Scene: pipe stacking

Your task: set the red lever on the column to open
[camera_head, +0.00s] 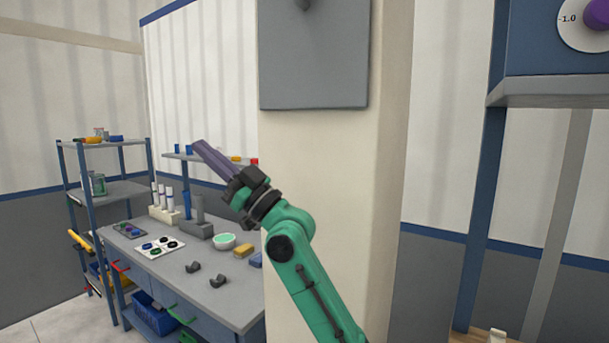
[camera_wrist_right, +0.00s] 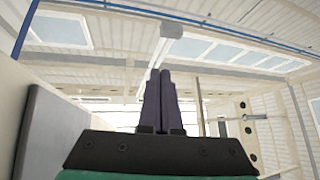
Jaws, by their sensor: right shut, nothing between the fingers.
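The cream column (camera_head: 315,180) stands in the middle of the head view. A grey panel (camera_head: 312,65) is fixed to its front, with part of a dark round fitting (camera_head: 303,4) at the top edge of the picture. No red lever shows in either view. My right gripper (camera_head: 200,148) is to the left of the column and below the panel, pointing up and left. Its purple fingers are together and empty; they also show together in the right wrist view (camera_wrist_right: 160,80). The grey panel (camera_wrist_right: 45,130) is at the left there. My left gripper is not in view.
A grey workbench (camera_head: 205,285) with small parts and racks stands behind at the left, beside a blue-framed shelf (camera_head: 108,190). At the right, a blue-framed unit (camera_head: 548,95) carries a dial with a purple knob (camera_head: 598,14).

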